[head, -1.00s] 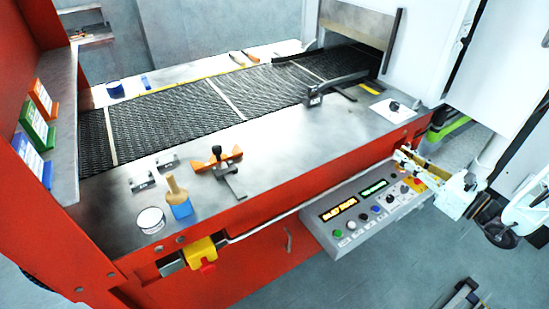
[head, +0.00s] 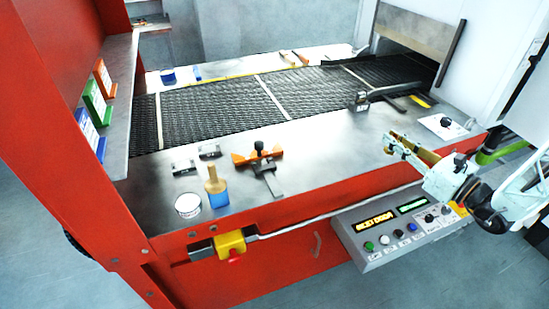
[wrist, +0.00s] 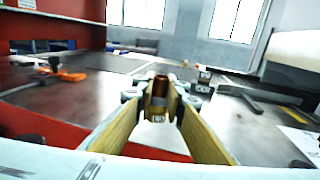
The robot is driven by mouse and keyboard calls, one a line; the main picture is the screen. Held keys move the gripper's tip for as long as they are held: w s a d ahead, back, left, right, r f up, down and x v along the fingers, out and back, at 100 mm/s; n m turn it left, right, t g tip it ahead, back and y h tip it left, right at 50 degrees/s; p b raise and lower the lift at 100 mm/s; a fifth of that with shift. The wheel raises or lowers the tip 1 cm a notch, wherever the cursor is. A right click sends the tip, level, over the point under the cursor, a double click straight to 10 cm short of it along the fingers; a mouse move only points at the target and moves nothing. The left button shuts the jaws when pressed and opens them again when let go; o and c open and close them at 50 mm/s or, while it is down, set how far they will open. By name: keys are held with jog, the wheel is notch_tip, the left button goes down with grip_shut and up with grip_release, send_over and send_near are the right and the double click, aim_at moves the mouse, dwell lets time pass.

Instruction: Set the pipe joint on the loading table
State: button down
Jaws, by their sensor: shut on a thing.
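My gripper (head: 392,143) is at the right front of the steel loading table (head: 335,150), apparently above its front edge. In the wrist view my gripper (wrist: 160,104) is shut on the pipe joint (wrist: 161,84), a small brown, copper-like piece standing up between the yellowish finger pads. Its lower part is partly hidden by the fingers. In the head view the joint is too small to make out. The table top also shows in the wrist view (wrist: 100,95), ahead of and below the fingers.
A dark mesh belt (head: 210,110) runs behind the table. An orange-handled clamp (head: 262,165), a brush (head: 215,187), a white tub (head: 188,205) and metal blocks stand on the left. A dark metal tool (head: 362,102) and a white plate (head: 444,126) lie right. The table's middle is clear.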

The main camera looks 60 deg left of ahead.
jog(key=shift+a, duration=0.1)
dwell(0.3)
jog(key=b, duration=0.2)
send_over(342, 145)
jog(key=d, duration=0.1)
jog(key=shift+w+d+f, duration=0.15)
jog(key=shift+f, duration=0.55)
jog(key=shift+s+a+f, duration=0.2)
jog(key=shift+s+a, duration=0.05)
jog(key=shift+a, duration=0.4)
jog(key=shift+f+b, duration=0.5)
jog(key=shift+f, duration=1.1)
jog(key=shift+f, duration=0.15)
jog(key=c, duration=2.6)
grip_release()
jog(key=shift+c, duration=0.2)
